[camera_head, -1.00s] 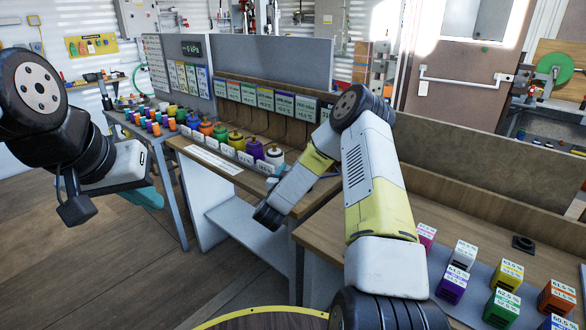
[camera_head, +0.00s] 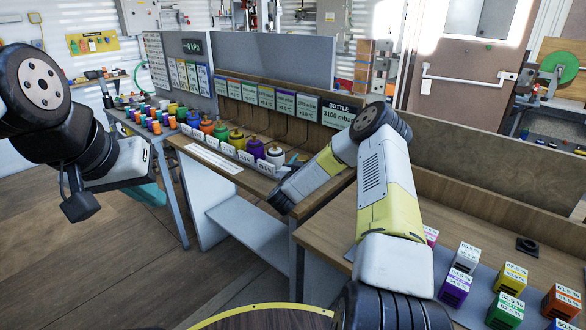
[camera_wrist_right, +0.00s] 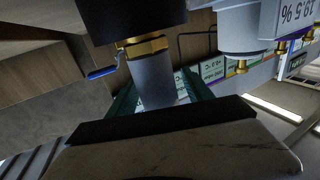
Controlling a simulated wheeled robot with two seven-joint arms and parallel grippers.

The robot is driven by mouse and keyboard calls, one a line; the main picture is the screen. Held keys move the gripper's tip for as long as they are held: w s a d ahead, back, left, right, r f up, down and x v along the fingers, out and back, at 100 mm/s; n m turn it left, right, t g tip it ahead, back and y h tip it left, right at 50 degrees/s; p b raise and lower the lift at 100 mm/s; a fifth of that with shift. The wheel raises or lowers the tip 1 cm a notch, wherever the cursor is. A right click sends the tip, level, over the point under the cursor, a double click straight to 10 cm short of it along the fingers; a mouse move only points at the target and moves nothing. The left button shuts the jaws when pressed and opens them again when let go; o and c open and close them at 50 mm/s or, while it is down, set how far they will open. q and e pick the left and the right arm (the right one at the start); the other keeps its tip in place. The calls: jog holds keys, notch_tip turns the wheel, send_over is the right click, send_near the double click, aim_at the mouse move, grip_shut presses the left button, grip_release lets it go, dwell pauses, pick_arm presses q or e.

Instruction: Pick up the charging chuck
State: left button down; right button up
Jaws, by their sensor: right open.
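In the right wrist view, a grey cylinder (camera_wrist_right: 152,80) with a brass collar, which looks like the charging chuck, joins a black body (camera_wrist_right: 130,18) at the top of the picture. My right gripper (camera_wrist_right: 158,92) is open, with its dark green fingers on either side of the cylinder; whether they touch it I cannot tell. In the head view my right forearm hides most of this spot. My left gripper (camera_head: 150,194) shows only as a teal part beyond the left wrist, above the floor and away from the benches; its jaws are not clear.
A blue lever (camera_wrist_right: 102,73) sticks out beside the brass collar. Another grey labelled body (camera_wrist_right: 245,25) is close at right. Labelled blocks (camera_head: 467,257) stand on the right bench.

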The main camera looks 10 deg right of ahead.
grip_shut()
jog(key=shift+r, duration=0.2)
dwell(0.3)
jog(key=shift+r, duration=0.25)
jog(key=s+a+r, duration=0.2)
jog(key=s, duration=0.5)
jog(key=s+a+r, duration=0.1)
jog(key=s+r, duration=0.1)
jog(key=s, duration=0.6)
jog(key=shift+s+a, duration=0.3)
jog(key=shift+a, duration=0.1)
jog(key=shift+r, duration=0.1)
